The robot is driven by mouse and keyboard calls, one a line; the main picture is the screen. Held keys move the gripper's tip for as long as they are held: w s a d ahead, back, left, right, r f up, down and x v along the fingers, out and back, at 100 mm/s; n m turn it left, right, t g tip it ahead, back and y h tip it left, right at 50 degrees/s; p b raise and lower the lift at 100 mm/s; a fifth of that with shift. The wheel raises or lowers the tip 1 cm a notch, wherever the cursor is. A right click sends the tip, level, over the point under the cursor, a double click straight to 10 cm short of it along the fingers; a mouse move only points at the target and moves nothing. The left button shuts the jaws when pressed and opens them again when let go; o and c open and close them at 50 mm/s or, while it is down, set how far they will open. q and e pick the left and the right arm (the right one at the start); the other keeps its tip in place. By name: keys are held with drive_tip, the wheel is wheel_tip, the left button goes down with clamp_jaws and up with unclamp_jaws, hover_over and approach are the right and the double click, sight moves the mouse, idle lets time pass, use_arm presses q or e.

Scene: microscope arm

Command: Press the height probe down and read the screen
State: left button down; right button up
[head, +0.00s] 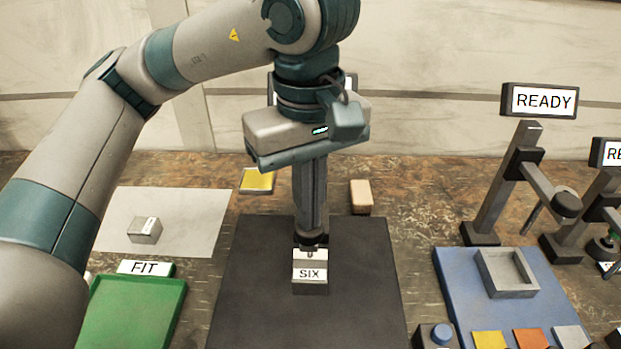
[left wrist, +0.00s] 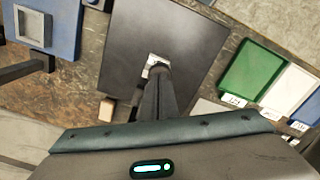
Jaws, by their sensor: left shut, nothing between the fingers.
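A grey block marked SIX (head: 310,274) sits on the dark mat (head: 250,300); its pale top shows in the left wrist view (left wrist: 152,66). A dark round knob with a thin tip, apparently the height probe (head: 310,238), is right above the block; I cannot tell whether the tip touches it. My left gripper (head: 311,228) is shut and empty, pointing down, with its fingertips at the knob; contact is unclear. A framed white screen (head: 352,83) shows only its edges behind my left wrist, so its reading is hidden. My right gripper is not in view.
At right stand two other posts with READY screens (head: 540,101). A blue board (head: 455,285) holds a grey square frame (head: 507,272). At left are a green tray (head: 135,310) marked FIT and a small grey block (head: 145,230) on a white sheet. A tan block (head: 361,196) lies behind the mat.

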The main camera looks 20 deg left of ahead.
use_arm(q)
drive_tip(key=shift+r+p, duration=1.15)
drive_tip(key=shift+r, duration=1.8)
drive_tip(key=shift+r, duration=0.1)
wheel_tip(320, 180, up, 17)
drive_tip(key=shift+r, duration=0.15)
